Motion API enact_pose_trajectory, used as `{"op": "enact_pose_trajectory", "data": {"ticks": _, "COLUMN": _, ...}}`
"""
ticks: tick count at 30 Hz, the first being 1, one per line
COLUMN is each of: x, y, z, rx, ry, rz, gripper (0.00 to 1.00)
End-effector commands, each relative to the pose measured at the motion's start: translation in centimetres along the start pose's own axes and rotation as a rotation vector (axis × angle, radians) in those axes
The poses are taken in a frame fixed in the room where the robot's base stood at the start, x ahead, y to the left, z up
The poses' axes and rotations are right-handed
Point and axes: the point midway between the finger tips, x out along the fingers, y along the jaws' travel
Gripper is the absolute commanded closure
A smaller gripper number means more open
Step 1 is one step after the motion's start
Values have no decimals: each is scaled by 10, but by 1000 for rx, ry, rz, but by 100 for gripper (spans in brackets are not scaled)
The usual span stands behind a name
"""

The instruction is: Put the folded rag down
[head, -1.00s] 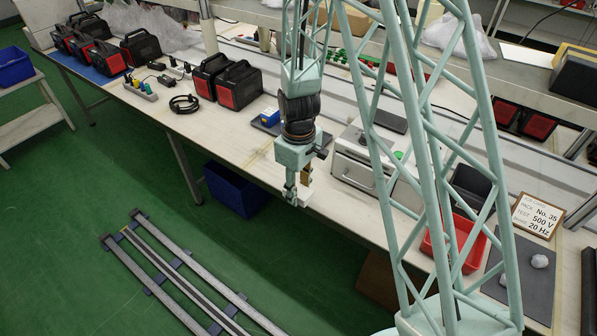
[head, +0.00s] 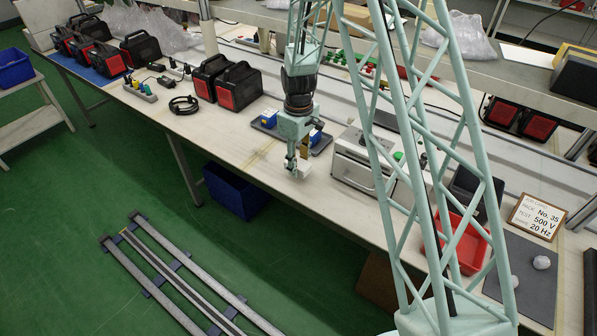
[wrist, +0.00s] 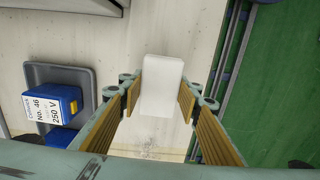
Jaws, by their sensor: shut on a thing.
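The folded rag (wrist: 161,86) is a small white block-like bundle between my fingers in the wrist view. My gripper (wrist: 160,94) is shut on it, with a tan-padded finger on either side. In the head view, my gripper (head: 297,172) points down over the front part of the pale workbench (head: 240,150), left of the metal case. The rag (head: 304,168) shows there as a small white patch at the fingertips. I cannot tell whether its underside touches the bench top.
A grey tray (wrist: 88,78) holding a blue labelled box (wrist: 52,105) lies beside the gripper. A metal case (head: 355,160) stands to the right. Black-red units (head: 240,85) stand to the left. Bare bench lies around the rag; the front edge is close.

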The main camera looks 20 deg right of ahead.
Motion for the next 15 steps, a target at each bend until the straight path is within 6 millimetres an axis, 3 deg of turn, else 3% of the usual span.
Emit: {"op": "enact_pose_trajectory", "data": {"ticks": 15, "x": 7, "y": 1, "z": -1, "rx": 0, "ry": -1, "rz": -1, "gripper": 82}}
